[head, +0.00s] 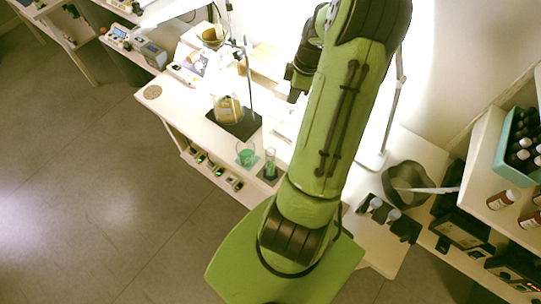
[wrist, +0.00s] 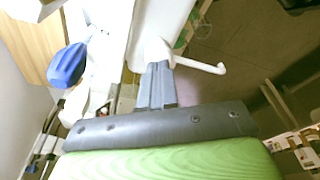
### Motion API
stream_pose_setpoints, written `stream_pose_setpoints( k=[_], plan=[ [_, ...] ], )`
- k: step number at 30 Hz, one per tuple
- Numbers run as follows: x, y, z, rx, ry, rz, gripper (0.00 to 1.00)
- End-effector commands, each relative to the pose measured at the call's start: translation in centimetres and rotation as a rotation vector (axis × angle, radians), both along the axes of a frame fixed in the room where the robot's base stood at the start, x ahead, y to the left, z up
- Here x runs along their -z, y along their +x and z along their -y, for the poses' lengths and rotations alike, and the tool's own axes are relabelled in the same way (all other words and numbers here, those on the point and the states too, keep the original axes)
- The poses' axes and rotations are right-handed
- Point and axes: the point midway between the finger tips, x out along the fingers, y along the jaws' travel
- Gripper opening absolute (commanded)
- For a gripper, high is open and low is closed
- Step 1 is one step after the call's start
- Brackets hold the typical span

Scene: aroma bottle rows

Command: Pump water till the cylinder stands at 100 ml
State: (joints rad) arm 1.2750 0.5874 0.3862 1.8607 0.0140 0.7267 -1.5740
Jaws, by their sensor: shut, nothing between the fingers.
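A slim clear cylinder (head: 270,163) with green at its base stands on a small dark mat on the white bench; its level and marks are too small to read. A beaker (head: 245,154) with green liquid stands just left of it. In the wrist view my gripper (wrist: 157,70) is shut and empty, its grey fingertips against or just in front of a white pump head (wrist: 156,50). A thin white hooked spout (wrist: 205,66) sticks out to the right. I cannot tell whether the fingers touch the pump head.
A flask of amber liquid (head: 228,109) stands on a dark plate behind the beaker. A dark grey bowl (head: 404,180) and small bottles stand to the right. A blue object (wrist: 68,65) is left of my fingers. The floor (head: 90,200) at left is clear.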

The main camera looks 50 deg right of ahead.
Motion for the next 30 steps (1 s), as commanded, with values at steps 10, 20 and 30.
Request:
stream_pose_setpoints(
  k=[10,20,30],
  plan=[
    [0.8,0.0,0.0,0.0,0.001,0.001,0.0],
    [1.5,0.0,0.0,0.0,0.001,-0.001,0.0],
    [2.2,0.0,0.0,0.001,0.002,-0.001,0.0]
  ],
)
